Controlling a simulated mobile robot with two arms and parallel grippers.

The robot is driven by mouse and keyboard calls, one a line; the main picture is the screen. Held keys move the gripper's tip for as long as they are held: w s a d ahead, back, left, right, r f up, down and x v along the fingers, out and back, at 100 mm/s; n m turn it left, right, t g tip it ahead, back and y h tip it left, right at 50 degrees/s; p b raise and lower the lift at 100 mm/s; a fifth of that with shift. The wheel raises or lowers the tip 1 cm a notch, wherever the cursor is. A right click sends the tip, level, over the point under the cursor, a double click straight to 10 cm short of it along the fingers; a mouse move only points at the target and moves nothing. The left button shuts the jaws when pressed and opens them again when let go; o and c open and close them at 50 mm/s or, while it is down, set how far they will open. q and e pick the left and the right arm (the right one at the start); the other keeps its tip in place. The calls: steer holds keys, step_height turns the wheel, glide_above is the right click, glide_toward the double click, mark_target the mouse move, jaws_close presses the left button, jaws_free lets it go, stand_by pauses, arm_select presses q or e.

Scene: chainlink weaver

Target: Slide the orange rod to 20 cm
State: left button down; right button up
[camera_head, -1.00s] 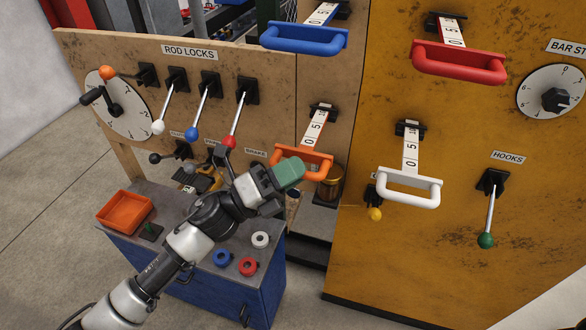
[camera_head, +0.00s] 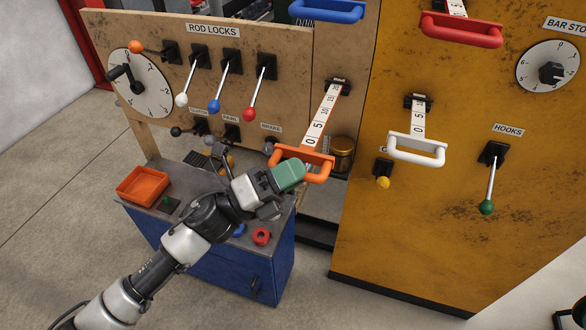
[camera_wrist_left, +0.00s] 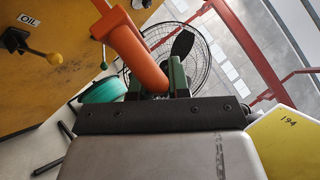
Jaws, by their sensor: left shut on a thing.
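The orange rod (camera_head: 322,118) is a flat white scale bar that sticks out of a black slot in the wooden panel. It bears marks 0, 5, 10 and 15, with 0 nearest its orange U-shaped handle (camera_head: 322,160). My left gripper (camera_head: 293,174), with green fingertips, is shut on the left part of this handle. The left wrist view shows the orange handle (camera_wrist_left: 137,52) up close between the green fingers (camera_wrist_left: 162,78). My right gripper is not in view.
A blue handle (camera_head: 328,10), a red handle (camera_head: 462,29) and a white handle (camera_head: 416,150) stick out nearby. Rod lock levers (camera_head: 224,84) stand on the panel to the left. A blue cabinet (camera_head: 225,265) with an orange tray (camera_head: 143,185) stands below.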

arm_select(q)
steer(key=c, duration=1.4)
jaws_free()
steer(key=shift+w+d, duration=0.1)
steer(key=shift+w, duration=0.35)
steer(key=shift+s, duration=0.2)
steer(key=shift+b+v, duration=2.25)
steer(key=shift+v, duration=3.25)
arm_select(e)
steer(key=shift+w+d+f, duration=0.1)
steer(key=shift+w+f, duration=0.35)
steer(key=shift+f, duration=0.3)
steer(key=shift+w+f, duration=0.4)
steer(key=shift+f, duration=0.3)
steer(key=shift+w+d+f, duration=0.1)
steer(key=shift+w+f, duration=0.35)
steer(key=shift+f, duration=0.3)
